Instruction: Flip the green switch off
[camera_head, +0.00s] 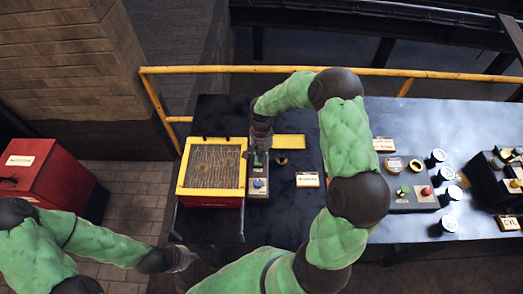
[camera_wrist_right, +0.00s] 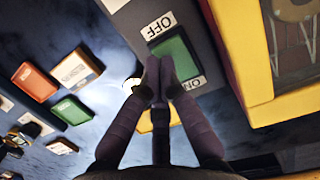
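The green switch (camera_wrist_right: 182,52) shows in the right wrist view on a grey control box. One OFF label lies at its upper end and another label, reading ON, lies by its lower end. My right gripper (camera_wrist_right: 160,66) is shut, its fingertips together over the lower left part of the switch; I cannot tell whether they touch it. My left gripper (camera_head: 184,258) hangs low at the left, apart from the table.
A yellow-framed red box (camera_head: 211,199) stands just left of the control box. A second panel (camera_head: 412,196) with buttons and several gauges stand to the right. A yellow railing (camera_head: 225,69) runs behind the table.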

